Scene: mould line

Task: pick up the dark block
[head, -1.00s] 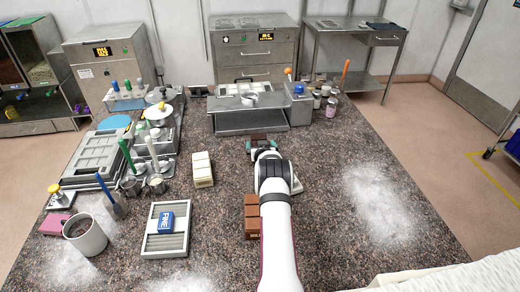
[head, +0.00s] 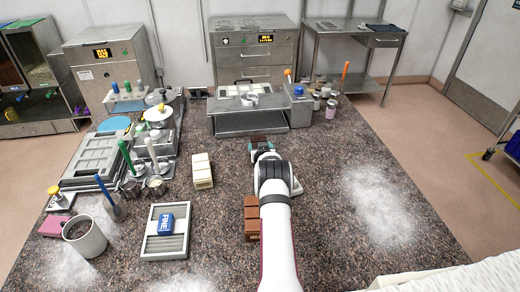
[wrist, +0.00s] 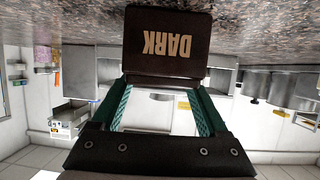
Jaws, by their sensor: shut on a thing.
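The dark block (wrist: 167,42), dark brown with "DARK" in tan letters, is between the green-padded fingers of my gripper (wrist: 164,82) in the wrist view. The fingers are shut on it. In the head view my gripper (head: 261,147) is at the middle of the counter, in front of the steel bench. The dark block (head: 258,138) shows there only as a small dark patch at the fingertips, mostly hidden by my wrist. I cannot tell whether it touches the counter.
A brown block (head: 251,218) lies beside my arm. A cream block (head: 202,170) lies to the left. A tray (head: 150,246) with a blue item (head: 166,224) and a white mug (head: 86,238) are front left. The steel bench (head: 248,120) stands behind. The right counter is open, with white powder.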

